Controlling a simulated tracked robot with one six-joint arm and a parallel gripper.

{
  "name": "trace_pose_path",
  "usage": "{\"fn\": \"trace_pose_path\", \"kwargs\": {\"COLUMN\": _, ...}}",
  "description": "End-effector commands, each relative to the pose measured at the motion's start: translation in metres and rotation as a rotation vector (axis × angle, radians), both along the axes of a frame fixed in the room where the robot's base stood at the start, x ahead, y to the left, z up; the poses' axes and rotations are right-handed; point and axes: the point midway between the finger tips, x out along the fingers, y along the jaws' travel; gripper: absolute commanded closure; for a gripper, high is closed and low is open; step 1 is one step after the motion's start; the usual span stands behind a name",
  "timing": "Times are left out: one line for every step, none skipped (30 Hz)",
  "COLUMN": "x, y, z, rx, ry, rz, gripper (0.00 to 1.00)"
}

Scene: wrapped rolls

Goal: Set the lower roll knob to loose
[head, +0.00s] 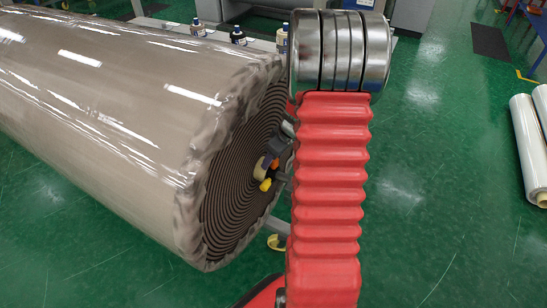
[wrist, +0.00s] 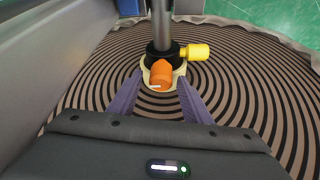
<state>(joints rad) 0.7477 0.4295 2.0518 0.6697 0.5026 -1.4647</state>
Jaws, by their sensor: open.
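A large wrapped roll (head: 100,95) shows its spiral brown end face (wrist: 95,75) in the wrist view. At its core a metal shaft (wrist: 161,25) carries a black collar on a pale yellow base (wrist: 148,62). An orange knob (wrist: 161,75) with a small white mark sits on the front of the base. A yellow knob (wrist: 198,51) sticks out to the right. I cannot tell which is the lower roll knob. My gripper (wrist: 160,82) is open, its two purple fingers on either side of the orange knob; contact is unclear. In the head view the orange knob (head: 275,163) and yellow knob (head: 266,185) are partly visible.
Several small bottles (head: 238,36) stand on a grey bench behind the roll. White rolls (head: 528,140) lie on the green floor at the far right. A grey surface (wrist: 55,45) borders the wrist view at left.

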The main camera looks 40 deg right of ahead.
Motion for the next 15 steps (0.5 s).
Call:
{"fn": "trace_pose_path", "kwargs": {"x": 0.000, "y": 0.000, "z": 0.000, "rx": 0.000, "ry": 0.000, "rz": 0.000, "gripper": 0.56}}
{"fn": "trace_pose_path", "kwargs": {"x": 0.000, "y": 0.000, "z": 0.000, "rx": 0.000, "ry": 0.000, "rz": 0.000, "gripper": 0.56}}
{"fn": "trace_pose_path", "kwargs": {"x": 0.000, "y": 0.000, "z": 0.001, "rx": 0.000, "ry": 0.000, "rz": 0.000, "gripper": 0.56}}
{"fn": "trace_pose_path", "kwargs": {"x": -0.001, "y": 0.000, "z": 0.001, "rx": 0.000, "ry": 0.000, "rz": 0.000, "gripper": 0.56}}
{"fn": "trace_pose_path", "kwargs": {"x": -0.001, "y": 0.000, "z": 0.003, "rx": 0.000, "ry": 0.000, "rz": 0.000, "gripper": 0.56}}
{"fn": "trace_pose_path", "kwargs": {"x": -0.002, "y": 0.000, "z": 0.004, "rx": 0.000, "ry": -0.001, "rz": 0.001, "gripper": 0.56}}
{"fn": "trace_pose_path", "kwargs": {"x": -0.002, "y": -0.001, "z": 0.006, "rx": 0.000, "ry": -0.001, "rz": 0.001, "gripper": 0.56}}
{"fn": "trace_pose_path", "kwargs": {"x": -0.003, "y": -0.001, "z": 0.008, "rx": 0.000, "ry": -0.001, "rz": 0.001, "gripper": 0.56}}
{"fn": "trace_pose_path", "kwargs": {"x": -0.004, "y": -0.001, "z": 0.011, "rx": -0.001, "ry": -0.001, "rz": 0.000, "gripper": 0.56}}
{"fn": "trace_pose_path", "kwargs": {"x": -0.005, "y": -0.001, "z": 0.014, "rx": 0.000, "ry": -0.002, "rz": -0.001, "gripper": 0.56}}
{"fn": "trace_pose_path", "kwargs": {"x": -0.006, "y": -0.002, "z": 0.017, "rx": -0.001, "ry": -0.002, "rz": -0.002, "gripper": 0.56}}
{"fn": "trace_pose_path", "kwargs": {"x": -0.008, "y": -0.002, "z": 0.021, "rx": -0.002, "ry": -0.002, "rz": -0.001, "gripper": 0.56}}
{"fn": "trace_pose_path", "kwargs": {"x": -0.010, "y": -0.002, "z": 0.025, "rx": -0.002, "ry": -0.001, "rz": 0.000, "gripper": 0.56}}
{"fn": "trace_pose_path", "kwargs": {"x": -0.011, "y": -0.002, "z": 0.029, "rx": -0.002, "ry": -0.001, "rz": -0.001, "gripper": 0.56}}
{"fn": "trace_pose_path", "kwargs": {"x": -0.013, "y": -0.003, "z": 0.034, "rx": -0.002, "ry": -0.002, "rz": -0.001, "gripper": 0.56}}
